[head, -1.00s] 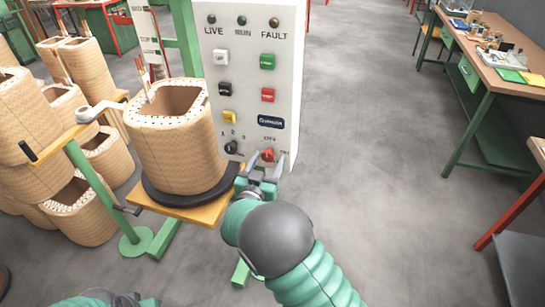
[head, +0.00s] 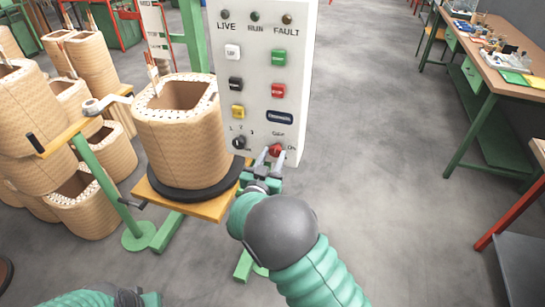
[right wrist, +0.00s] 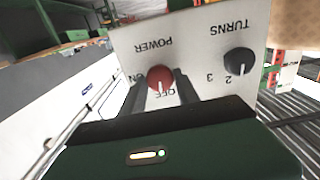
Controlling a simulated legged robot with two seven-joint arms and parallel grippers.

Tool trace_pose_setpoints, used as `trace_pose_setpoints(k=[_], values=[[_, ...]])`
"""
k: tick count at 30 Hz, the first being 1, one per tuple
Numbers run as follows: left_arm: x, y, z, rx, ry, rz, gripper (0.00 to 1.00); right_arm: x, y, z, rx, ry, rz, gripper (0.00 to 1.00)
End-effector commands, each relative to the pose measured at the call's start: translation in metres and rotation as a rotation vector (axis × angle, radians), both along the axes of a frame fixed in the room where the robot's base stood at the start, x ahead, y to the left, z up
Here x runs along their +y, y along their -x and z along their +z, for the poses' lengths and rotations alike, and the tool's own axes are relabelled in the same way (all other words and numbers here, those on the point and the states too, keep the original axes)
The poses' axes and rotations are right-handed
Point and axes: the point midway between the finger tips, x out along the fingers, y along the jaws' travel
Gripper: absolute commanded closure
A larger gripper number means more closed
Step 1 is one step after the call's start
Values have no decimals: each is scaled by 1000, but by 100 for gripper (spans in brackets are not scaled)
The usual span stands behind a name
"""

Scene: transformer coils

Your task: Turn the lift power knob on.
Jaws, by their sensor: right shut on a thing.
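The red power knob (head: 276,150) is at the lower right of the pale control panel (head: 262,100). It also shows in the right wrist view (right wrist: 160,77), upside down, with its white mark towards the OFF label and the ON label to the left. My right gripper (head: 274,156) is shut on the knob, one finger on each side. The fingers (right wrist: 160,92) also show in the right wrist view. Only part of my left arm shows at the bottom left of the head view; its gripper is not visible.
A black turns knob (head: 239,143) sits just left of the power knob. A wound coil (head: 180,135) stands on a platform left of the panel. More coils are stacked at the far left. Open floor (head: 390,200) lies to the right, with a workbench (head: 490,45) beyond.

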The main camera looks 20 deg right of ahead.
Motion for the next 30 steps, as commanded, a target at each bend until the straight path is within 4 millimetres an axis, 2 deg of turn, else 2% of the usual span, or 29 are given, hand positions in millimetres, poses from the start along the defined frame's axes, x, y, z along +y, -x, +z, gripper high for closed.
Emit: trace_pose_setpoints(k=[7,14,30], values=[[0,0,-6,0,0,0,64,-1,0,-1,-34,-47,-4,100],[0,0,-20,0,0,0,64,0,0,-2,-117,-169,-2,100],[0,0,-70,0,0,0,64,0,0,-5,-400,-591,0,100]])
